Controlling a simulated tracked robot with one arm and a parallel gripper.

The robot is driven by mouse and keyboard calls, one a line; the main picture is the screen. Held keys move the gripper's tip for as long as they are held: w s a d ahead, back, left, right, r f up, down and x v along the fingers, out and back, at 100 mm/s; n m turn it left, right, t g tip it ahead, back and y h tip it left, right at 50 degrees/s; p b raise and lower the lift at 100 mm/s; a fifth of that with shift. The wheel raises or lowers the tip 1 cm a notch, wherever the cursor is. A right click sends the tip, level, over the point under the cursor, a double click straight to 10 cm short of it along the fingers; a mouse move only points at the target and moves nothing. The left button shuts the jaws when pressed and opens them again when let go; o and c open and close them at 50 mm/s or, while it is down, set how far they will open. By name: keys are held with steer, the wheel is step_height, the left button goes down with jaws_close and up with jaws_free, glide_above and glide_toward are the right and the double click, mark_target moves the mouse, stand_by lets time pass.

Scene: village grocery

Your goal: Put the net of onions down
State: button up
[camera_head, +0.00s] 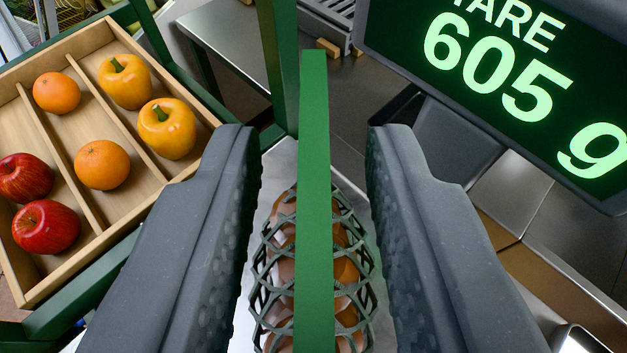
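The net of onions (345,265) is a dark mesh bag with brown onions inside. It lies over a pale metal surface (272,172), low in the middle of the view. A flat green strip (315,200) runs up its middle. My gripper (315,140) is open, with one dark finger on each side of the strip and net. Clear gaps show between both fingers and the strip. Pale surface shows beside the net, so the fingers do not appear to press on it. The near end of the net is cut off by the frame's lower edge.
A scale display (510,75) reading "TARE 605 g" stands at the upper right. A wooden tray (70,118) with oranges, red apples and yellow peppers is at the left. A green post (277,65) rises just beyond the fingers. A steel counter (225,40) lies behind.

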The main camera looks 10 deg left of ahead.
steer(key=shift+s+r, duration=0.1)
steer(key=v, duration=1.1)
steer(key=shift+s+r, duration=0.2)
steer(key=shift+s, duration=0.15)
steer(key=shift+d, duration=0.15)
steer(key=shift+r, duration=0.1)
steer(key=s+d+r+m+t+h, duration=0.1)
steer(key=d+r+h, duration=0.1)
steer(key=r, duration=0.7)
steer(key=s+d+r+m+t+h, duration=0.1)
steer(key=s+d+r+h, duration=0.1)
steer(key=r, duration=0.7)
steer(key=s+a+r, duration=0.2)
steer(key=s+r, duration=0.5)
steer(key=r, duration=0.1)
steer(key=s+a+r+y, duration=0.1)
steer(key=s+a+r, duration=0.2)
steer(key=s+r, duration=0.4)
step_height(320, 180, up, 3)
steer(key=shift+s+a+f, duration=0.25)
steer(key=shift+s+a, duration=0.05)
